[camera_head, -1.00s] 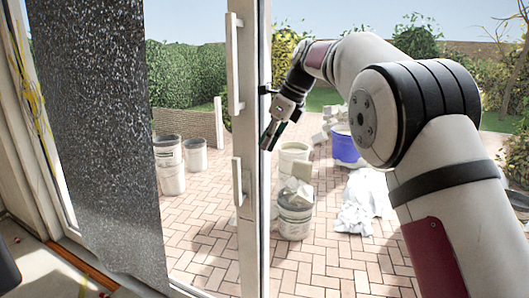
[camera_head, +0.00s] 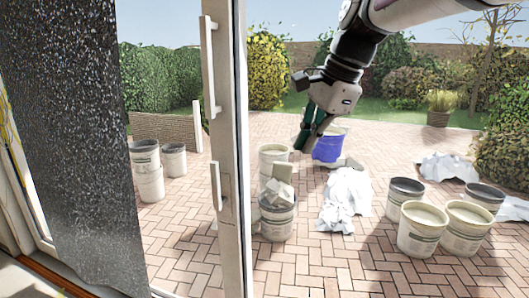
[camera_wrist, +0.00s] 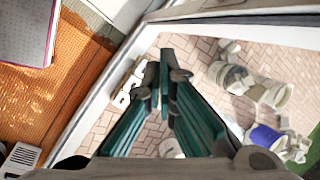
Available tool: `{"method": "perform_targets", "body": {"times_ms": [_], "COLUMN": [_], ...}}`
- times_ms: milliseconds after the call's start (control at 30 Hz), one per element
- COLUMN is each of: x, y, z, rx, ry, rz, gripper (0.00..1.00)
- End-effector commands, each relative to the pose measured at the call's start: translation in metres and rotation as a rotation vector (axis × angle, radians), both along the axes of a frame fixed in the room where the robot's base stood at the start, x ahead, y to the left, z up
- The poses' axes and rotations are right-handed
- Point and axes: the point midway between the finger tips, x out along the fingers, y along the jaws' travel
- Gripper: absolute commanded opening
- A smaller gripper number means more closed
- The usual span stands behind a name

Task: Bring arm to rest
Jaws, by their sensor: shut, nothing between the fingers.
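My gripper (camera_head: 309,143) hangs from my arm in the upper middle of the head view, pointing down. Its dark green fingers are together and empty. In the wrist view my gripper (camera_wrist: 166,62) also shows its fingers closed, with nothing between the tips. Behind it in the head view lies the brick patio, with the blue bucket (camera_head: 328,147) just right of the fingers. The upper arm runs out of the top of the frame.
A glass door frame with a white handle (camera_head: 208,68) stands left of my gripper. A dark speckled panel (camera_head: 75,150) is further left. Several buckets, including a pale one (camera_head: 424,226), and white sheeting (camera_head: 345,198) lie on the patio. Orange matting (camera_wrist: 60,100) shows in the wrist view.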

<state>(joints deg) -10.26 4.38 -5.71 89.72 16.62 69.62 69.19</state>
Motion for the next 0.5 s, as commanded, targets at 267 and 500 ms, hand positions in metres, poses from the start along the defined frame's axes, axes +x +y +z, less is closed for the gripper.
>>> {"method": "perform_targets", "body": {"times_ms": [267, 500], "x": [-0.118, -0.215], "y": [-0.052, -0.085], "z": [-0.021, -0.071], "rx": [-0.224, -0.442], "ry": [-0.147, -0.225], "rz": [0.391, 0.754], "gripper": [0.0, 0.0]}}
